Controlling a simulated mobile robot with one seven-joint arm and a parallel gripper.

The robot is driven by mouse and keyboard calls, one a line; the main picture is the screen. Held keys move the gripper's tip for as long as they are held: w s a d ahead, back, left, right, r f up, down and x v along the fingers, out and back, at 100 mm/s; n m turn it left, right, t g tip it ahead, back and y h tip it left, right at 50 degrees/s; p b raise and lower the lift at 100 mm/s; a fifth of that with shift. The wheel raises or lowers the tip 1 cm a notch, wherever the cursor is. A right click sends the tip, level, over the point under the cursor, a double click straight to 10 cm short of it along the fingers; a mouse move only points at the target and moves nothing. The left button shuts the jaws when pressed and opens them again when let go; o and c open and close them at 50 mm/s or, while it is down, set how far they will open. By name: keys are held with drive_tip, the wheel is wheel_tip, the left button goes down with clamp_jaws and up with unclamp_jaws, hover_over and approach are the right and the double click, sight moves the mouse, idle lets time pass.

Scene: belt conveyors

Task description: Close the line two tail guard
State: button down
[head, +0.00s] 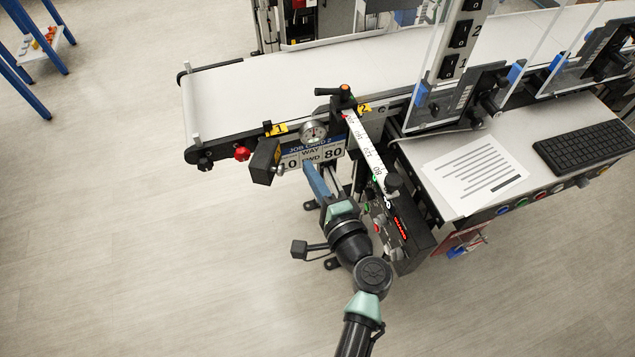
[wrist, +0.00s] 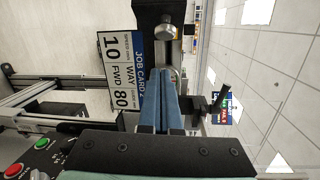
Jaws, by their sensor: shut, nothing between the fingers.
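The belt conveyor (head: 285,75) has its tail end at the left, with small upright posts at the corners. Yellow tags marked 2 (head: 277,129) sit on its near side. I cannot tell for certain which part is the tail guard; a black block (head: 265,161) juts from the near side beside a red knob (head: 242,153). My gripper (head: 309,167) has blue fingers, shut and empty, just below the job card (head: 325,149). In the wrist view the shut fingers (wrist: 160,72) point beside the job card (wrist: 120,75), which shows 10 and FWD 80.
A control box (head: 405,236) with a red-lit display is right of my arm. A desk with a paper (head: 474,172) and keyboard (head: 588,147) is farther right.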

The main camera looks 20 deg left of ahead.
sight(272, 163)
drive_tip(key=shift+s+a+r+p, duration=0.1)
drive_tip(key=shift+s+a+p, duration=0.05)
drive_tip(key=shift+a+p, duration=1.4)
drive_tip(key=shift+a+b, duration=0.3)
drive_tip(key=shift+b, duration=0.05)
drive_tip(key=shift+s, duration=0.1)
